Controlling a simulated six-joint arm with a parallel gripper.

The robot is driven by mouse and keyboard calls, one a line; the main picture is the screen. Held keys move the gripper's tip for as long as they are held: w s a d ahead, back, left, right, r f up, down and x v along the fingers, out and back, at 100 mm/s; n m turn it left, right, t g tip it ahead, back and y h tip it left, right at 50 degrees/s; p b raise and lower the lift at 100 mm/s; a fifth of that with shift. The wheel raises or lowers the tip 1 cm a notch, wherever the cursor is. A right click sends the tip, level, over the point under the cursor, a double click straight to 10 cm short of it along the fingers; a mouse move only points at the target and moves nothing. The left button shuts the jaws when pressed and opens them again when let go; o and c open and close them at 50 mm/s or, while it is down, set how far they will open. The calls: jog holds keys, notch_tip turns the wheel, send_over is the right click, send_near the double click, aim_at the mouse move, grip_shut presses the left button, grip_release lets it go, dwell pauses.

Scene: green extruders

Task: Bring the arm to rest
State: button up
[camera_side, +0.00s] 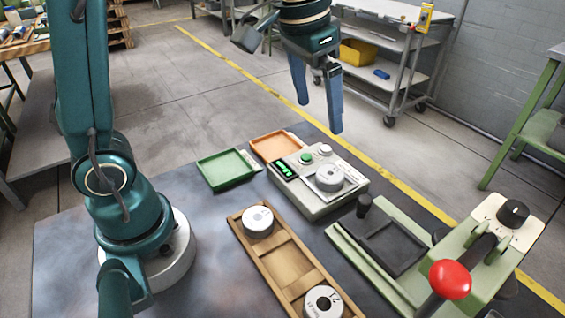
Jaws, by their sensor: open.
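My gripper (318,97) hangs in the upper middle of the side view, pointing down. Its two blue fingers are apart, with nothing between them. It is above the table, over the back edge near the grey device with the green display (318,182). It touches nothing that I can see.
A wooden tray (284,265) holds a white puck (258,221) and another one (323,302). A third disc (330,178) sits on the grey device. Green (226,168) and orange (275,145) trays lie behind. A green press with a red knob (449,279) stands at right.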

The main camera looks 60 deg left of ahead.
jog(key=s+f+n+t, duration=0.1)
jog(key=s+f+t, duration=0.1)
jog(key=s, duration=1.1)
jog(key=shift+s+a+f+t, duration=0.3)
jog(key=shift+s+f+t, duration=0.1)
jog(key=shift+f, duration=0.15)
